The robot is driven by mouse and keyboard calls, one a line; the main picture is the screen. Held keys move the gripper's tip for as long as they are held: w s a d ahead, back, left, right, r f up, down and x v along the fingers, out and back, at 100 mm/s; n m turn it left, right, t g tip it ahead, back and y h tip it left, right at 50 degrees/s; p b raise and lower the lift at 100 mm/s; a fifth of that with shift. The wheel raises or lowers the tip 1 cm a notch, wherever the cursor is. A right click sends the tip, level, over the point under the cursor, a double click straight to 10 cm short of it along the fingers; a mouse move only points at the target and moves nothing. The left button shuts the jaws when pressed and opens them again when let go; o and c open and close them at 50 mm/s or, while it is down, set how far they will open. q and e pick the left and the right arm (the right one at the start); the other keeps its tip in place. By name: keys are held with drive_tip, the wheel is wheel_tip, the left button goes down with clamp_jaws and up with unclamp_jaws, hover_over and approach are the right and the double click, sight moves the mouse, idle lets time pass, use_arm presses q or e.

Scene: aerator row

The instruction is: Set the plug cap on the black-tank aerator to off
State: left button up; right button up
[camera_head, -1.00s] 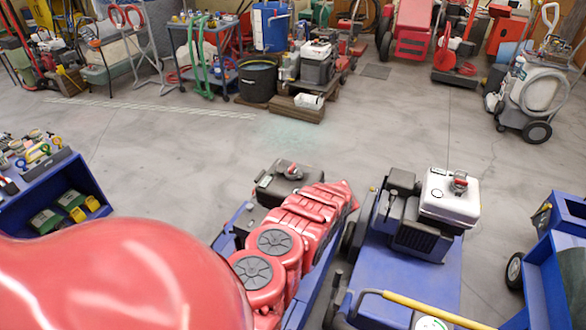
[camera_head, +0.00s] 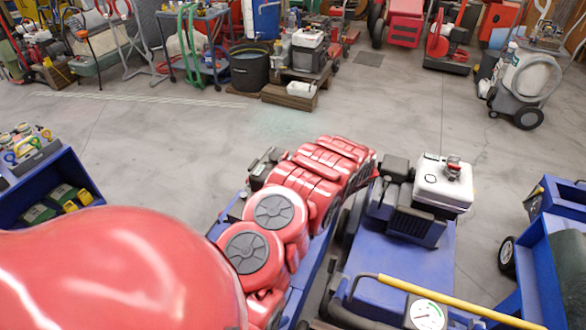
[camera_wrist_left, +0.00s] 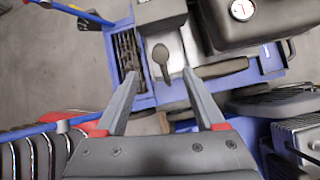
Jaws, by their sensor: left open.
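In the head view my red left arm reaches over the black-tank aerator (camera_head: 265,168) and hides most of it, including its cap. My left gripper's fingers are not distinguishable there. In the left wrist view my left gripper (camera_wrist_left: 160,74) is open, with nothing held between its fingers. A dark lever-like part (camera_wrist_left: 162,60) shows between the fingertips; I cannot tell its height relative to them. A dark rounded tank (camera_wrist_left: 262,22) lies at the upper right, beyond the right finger. A round white disc with a red mark (camera_wrist_left: 242,10) is on it. My right gripper is not in view.
A blue aerator with a white tank (camera_head: 446,184) stands right of my arm, with a yellow handle (camera_head: 440,302) and a gauge (camera_head: 426,314). Another blue machine (camera_head: 575,262) is at far right. A blue shelf unit (camera_head: 52,188) stands left. Open floor lies beyond.

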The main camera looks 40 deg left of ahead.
use_arm(q)
drive_tip(key=v, duration=0.8)
drive_tip(key=shift+p, duration=0.3)
drive_tip(key=shift+w+r, duration=0.1)
drive_tip(key=shift+w, duration=0.05)
